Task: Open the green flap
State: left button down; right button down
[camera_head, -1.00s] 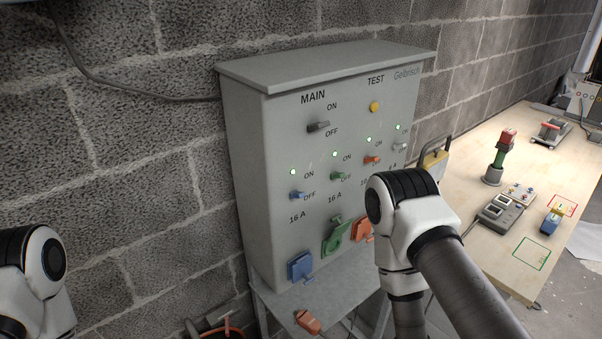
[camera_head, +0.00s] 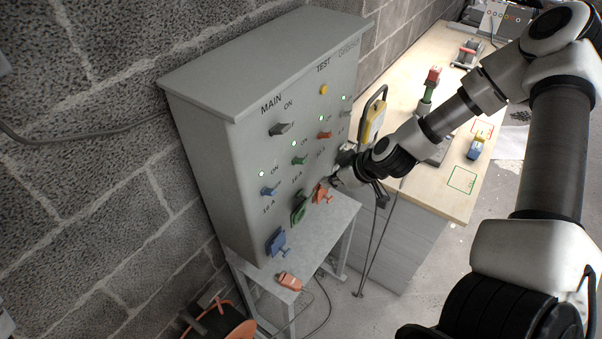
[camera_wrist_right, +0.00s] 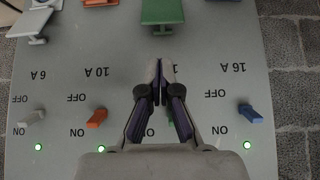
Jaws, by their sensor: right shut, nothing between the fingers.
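The green flap (camera_head: 299,212) is on the front of the grey cabinet (camera_head: 205,135), between the blue flap (camera_head: 276,241) and the orange flap (camera_head: 322,193). It looks lowered over its socket. In the right wrist view the green flap (camera_wrist_right: 162,12) is at the top edge, partly cut off. My right gripper (camera_wrist_right: 158,68) is shut and empty, its fingertips pointing toward the green flap and apart from it in the picture. In the head view the right gripper (camera_head: 335,180) is beside the cabinet front, its tips hard to make out. My left gripper is not in view.
Switches sit above the flaps, including a blue one (camera_wrist_right: 250,113) and an orange one (camera_wrist_right: 97,118). A metal stand (camera_head: 345,215) carries the cabinet, with an orange plug (camera_head: 290,281) on it. A wooden workbench (camera_head: 428,190) with several items stands to the right.

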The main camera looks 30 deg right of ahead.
jog(key=b+x, duration=0.7)
jog(key=x, duration=0.2)
jog(key=shift+f, duration=0.25)
jog(key=shift+w+f, duration=0.15)
jog(key=shift+f, duration=0.05)
jog(key=shift+w+a+f, duration=0.1)
jog(key=shift+f, duration=0.05)
